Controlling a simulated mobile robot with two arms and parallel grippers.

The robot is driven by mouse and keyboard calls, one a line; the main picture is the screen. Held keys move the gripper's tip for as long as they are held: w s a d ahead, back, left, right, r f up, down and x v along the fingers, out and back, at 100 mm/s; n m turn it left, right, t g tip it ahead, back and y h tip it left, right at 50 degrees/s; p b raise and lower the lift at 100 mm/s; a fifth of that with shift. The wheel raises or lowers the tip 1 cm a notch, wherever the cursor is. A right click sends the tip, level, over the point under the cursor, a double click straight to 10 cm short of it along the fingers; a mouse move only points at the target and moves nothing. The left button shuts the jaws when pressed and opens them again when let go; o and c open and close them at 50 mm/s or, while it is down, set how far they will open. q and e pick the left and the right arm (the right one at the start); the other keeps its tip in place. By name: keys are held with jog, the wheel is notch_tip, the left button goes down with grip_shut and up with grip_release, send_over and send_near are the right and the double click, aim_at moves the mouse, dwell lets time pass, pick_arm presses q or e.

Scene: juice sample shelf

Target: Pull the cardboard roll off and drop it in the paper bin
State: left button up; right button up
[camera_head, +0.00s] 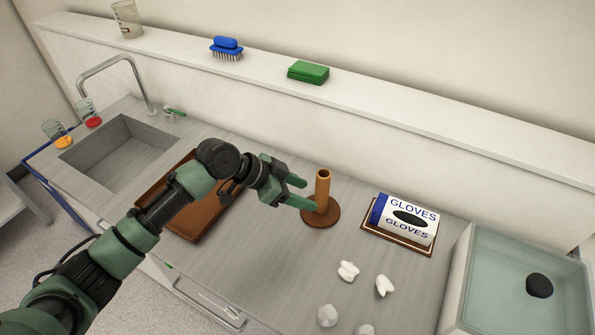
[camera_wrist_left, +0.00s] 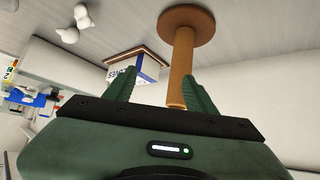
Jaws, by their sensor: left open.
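The cardboard roll (camera_head: 322,189) is a brown tube standing upright on a round brown base (camera_head: 318,216) on the counter. In the left wrist view the roll (camera_wrist_left: 182,65) lies between the fingers, with its round base (camera_wrist_left: 186,20) beyond. My left gripper (camera_head: 302,193) is open at the roll's left side, with green fingers reaching to it. I cannot tell whether a finger touches it. My right gripper is not in view. No bin marked for paper is clear; a pale-walled container (camera_head: 453,275) with a dark round item (camera_head: 539,285) stands at the right.
A glove box (camera_head: 408,219) sits on a small tray right of the roll. Crumpled white pieces (camera_head: 348,271) lie in front. A brown tray (camera_head: 190,222) lies under my left arm. A sink (camera_head: 120,155) is at the left. A shelf behind holds a brush (camera_head: 226,49) and green sponge (camera_head: 308,72).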

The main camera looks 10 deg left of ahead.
aim_at(320, 182)
pick_arm(q)
jog(key=w+a+r, duration=0.1)
jog(key=w+r, duration=0.2)
jog(key=w, duration=0.1)
jog(key=b+x, duration=0.5)
jog(key=x, duration=0.2)
jog(key=shift+s+d+f, duration=0.1)
jog(key=shift+f, duration=0.1)
jog(key=shift+w+d+f+b, duration=0.2)
jog(key=shift+d+f+b, duration=0.15)
jog(key=shift+d, duration=0.1)
grip_shut()
